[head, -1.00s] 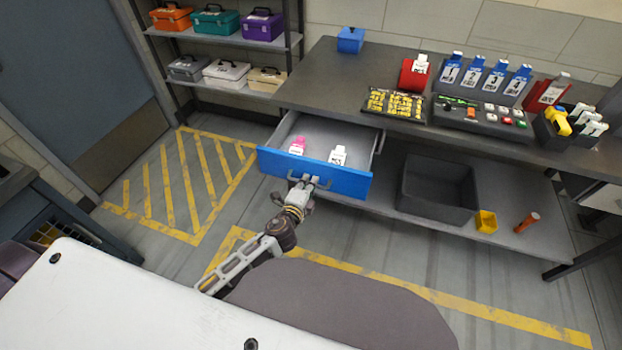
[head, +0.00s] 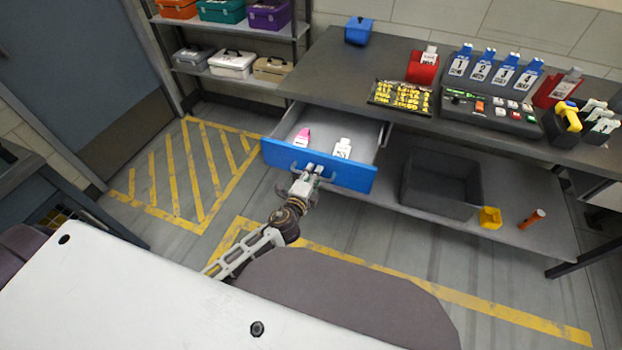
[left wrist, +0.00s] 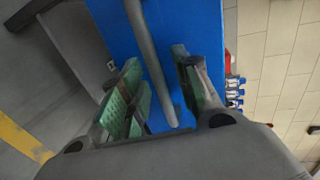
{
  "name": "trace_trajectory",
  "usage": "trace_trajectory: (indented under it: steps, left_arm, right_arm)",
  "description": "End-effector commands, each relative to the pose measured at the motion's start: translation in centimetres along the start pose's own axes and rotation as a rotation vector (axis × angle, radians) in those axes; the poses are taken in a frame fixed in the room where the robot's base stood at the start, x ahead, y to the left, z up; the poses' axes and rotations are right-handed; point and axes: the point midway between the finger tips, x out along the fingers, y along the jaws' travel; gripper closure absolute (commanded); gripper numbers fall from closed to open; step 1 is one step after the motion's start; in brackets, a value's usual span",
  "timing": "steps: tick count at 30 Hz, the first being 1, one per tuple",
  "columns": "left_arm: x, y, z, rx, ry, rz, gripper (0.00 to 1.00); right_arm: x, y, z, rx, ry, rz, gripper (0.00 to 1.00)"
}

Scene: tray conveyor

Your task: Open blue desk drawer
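The blue-fronted desk drawer (head: 350,178) is pulled well out from under the grey desk. A pink bottle (head: 302,137) and a white bottle (head: 342,148) stand inside it. My left gripper (head: 312,171) is at the drawer front, by its grey handle. In the left wrist view the handle bar (left wrist: 150,50) runs between my two green-padded fingers. The fingers are spread, with gaps beside the bar, in front of the blue face (left wrist: 190,25). My right gripper is not in view.
The desk top (head: 350,75) carries a yellow-marked tray, a button panel and numbered blue items. A grey bin (head: 440,190) and a yellow cup (head: 489,217) sit on the lower shelf. A shelf of toolboxes stands left. Striped floor left of the drawer is clear.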

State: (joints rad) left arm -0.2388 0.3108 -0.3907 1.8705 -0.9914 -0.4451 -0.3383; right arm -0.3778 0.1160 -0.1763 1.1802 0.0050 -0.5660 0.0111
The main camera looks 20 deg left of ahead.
Motion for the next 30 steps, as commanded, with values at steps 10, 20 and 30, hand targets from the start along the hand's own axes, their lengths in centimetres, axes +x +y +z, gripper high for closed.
trace_trajectory:
  steps: [10,20,30]
  left_arm:
    - [-1.1,0.1,0.0,0.001,0.000,0.001,0.68]
    - [-3.7,0.1,0.0,0.000,0.000,0.001,0.68]
    - [-6.4,0.1,0.0,0.001,0.000,0.002,0.68]
  right_arm:
    - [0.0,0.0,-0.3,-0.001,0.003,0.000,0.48]
    - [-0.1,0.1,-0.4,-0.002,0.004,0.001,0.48]
    - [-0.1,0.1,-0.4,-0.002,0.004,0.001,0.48]
